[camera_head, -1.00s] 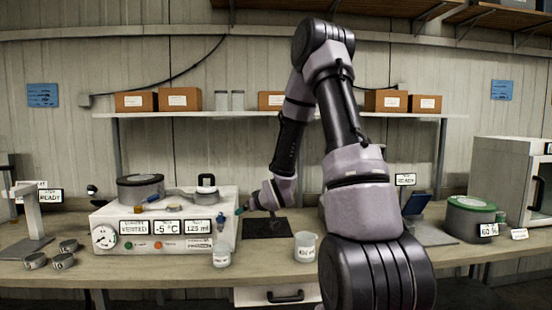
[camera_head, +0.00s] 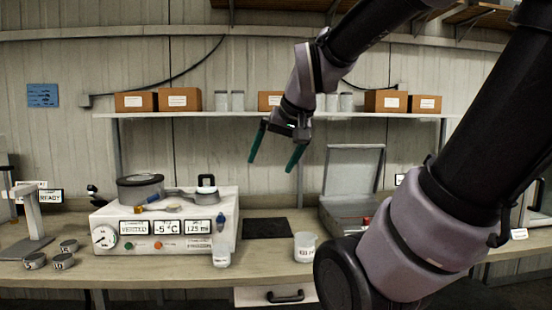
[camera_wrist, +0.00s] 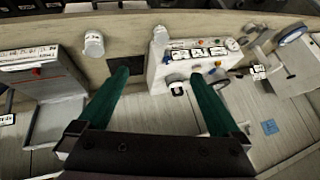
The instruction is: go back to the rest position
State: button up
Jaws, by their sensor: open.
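My gripper (camera_head: 278,160) hangs in the air above the bench, in front of the wall below the shelf. Its two green fingers are spread wide with nothing between them. In the wrist view my gripper (camera_wrist: 160,90) also shows open and empty, with the bench beyond it.
A white instrument box (camera_head: 165,225) with displays stands left of centre. A dark mat (camera_head: 265,228) lies bare beside it, and a white beaker (camera_head: 305,247) stands in front. A grey open-lidded case (camera_head: 350,200) stands to the right. The shelf (camera_head: 200,114) carries boxes and jars.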

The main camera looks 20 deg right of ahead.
jog(key=shift+y, duration=0.4)
jog(key=s, duration=0.3)
jog(key=s+a, duration=0.1)
jog(key=shift+s+a+r, duration=0.1)
jog(key=shift+s+r, duration=0.05)
jog(key=shift+r, duration=0.2)
